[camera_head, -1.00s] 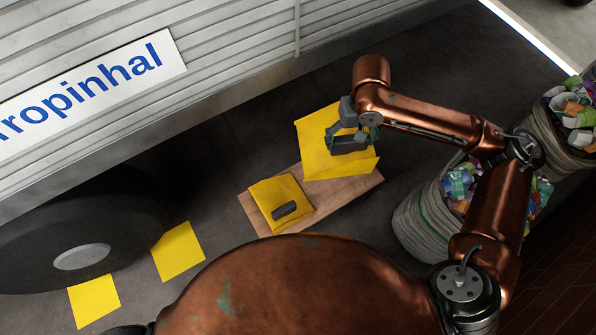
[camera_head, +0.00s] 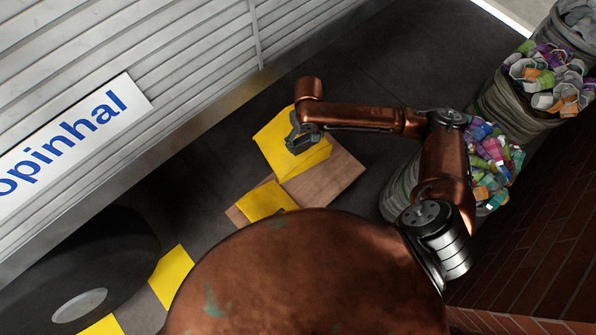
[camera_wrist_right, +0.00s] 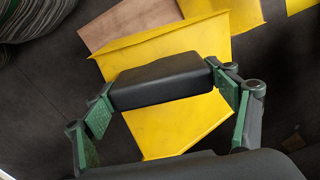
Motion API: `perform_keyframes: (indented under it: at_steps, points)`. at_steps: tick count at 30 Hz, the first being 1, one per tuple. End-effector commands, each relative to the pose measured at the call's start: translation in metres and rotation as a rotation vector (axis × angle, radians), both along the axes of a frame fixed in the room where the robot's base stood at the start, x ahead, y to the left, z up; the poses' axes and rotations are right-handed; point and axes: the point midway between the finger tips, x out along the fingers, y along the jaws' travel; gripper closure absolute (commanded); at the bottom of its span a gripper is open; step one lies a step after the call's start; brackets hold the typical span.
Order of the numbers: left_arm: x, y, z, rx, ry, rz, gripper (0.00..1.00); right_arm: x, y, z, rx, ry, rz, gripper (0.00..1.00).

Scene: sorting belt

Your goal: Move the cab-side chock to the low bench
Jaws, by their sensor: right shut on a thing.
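My right gripper (camera_head: 303,140) is shut on the dark handle of a yellow chock (camera_head: 274,143). In the right wrist view the handle (camera_wrist_right: 160,80) spans between the green fingers, with the held chock's yellow faces (camera_wrist_right: 160,128) behind it. The low bench (camera_head: 335,178) is a brown wooden board; it also shows in the right wrist view (camera_wrist_right: 128,22). The held chock overlaps the bench's far edge in the head view; I cannot tell whether they touch. A second yellow chock (camera_head: 264,200) lies on the bench, partly hidden by my body. My left gripper is out of view.
A truck side (camera_head: 190,70) with a lettered sign runs along the left, above a big black wheel (camera_head: 110,260). Yellow patches (camera_head: 172,272) lie beside the wheel. Sacks of coloured scraps (camera_head: 492,160) stand at the right.

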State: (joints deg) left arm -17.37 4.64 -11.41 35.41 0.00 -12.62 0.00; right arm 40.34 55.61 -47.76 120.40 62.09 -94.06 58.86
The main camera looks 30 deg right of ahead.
Motion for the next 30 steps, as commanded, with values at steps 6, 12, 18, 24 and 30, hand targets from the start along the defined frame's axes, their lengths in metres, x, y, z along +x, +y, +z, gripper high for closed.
perform_keyframes:
  at_steps: [6, 12, 18, 24, 30]
  points:
    - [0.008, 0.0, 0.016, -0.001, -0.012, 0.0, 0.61, -0.029, -0.027, -0.062, 0.0, 0.002, 0.054, 0.59]
    - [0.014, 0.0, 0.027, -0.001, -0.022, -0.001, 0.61, -0.065, -0.052, -0.112, 0.001, -0.001, 0.121, 0.59]
    - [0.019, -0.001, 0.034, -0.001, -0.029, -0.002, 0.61, -0.095, -0.069, -0.145, 0.001, -0.005, 0.179, 0.59]
    - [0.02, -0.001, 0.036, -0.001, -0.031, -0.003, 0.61, -0.109, -0.075, -0.158, 0.002, -0.009, 0.207, 0.59]
    - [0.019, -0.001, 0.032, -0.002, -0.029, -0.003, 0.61, -0.105, -0.082, -0.164, 0.0, -0.009, 0.21, 0.59]
